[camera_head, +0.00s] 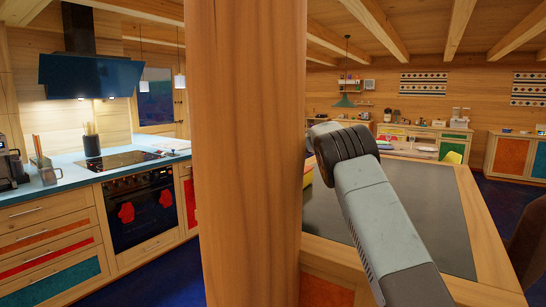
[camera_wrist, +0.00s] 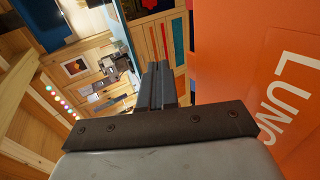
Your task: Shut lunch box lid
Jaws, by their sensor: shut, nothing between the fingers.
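The lunch box shows in the wrist view as a large flat orange panel (camera_wrist: 245,75) with white letters reading "LUNC" on its right part. It fills the right side of that view, close beside my gripper (camera_wrist: 158,68). I cannot tell whether this panel is the lid or a side of the box. My gripper's dark fingers are together and empty, left of the panel. I cannot tell if they touch it. In the head view my gripper and most of the lunch box are hidden behind a wooden post.
The thick wooden post (camera_head: 250,150) blocks the middle of the head view. Right of it stands a table with a dark top (camera_head: 440,215), under my arm. A kitchen counter (camera_head: 65,183) with an oven (camera_head: 140,208) is at left. Cabinets (camera_head: 425,138) line the far wall.

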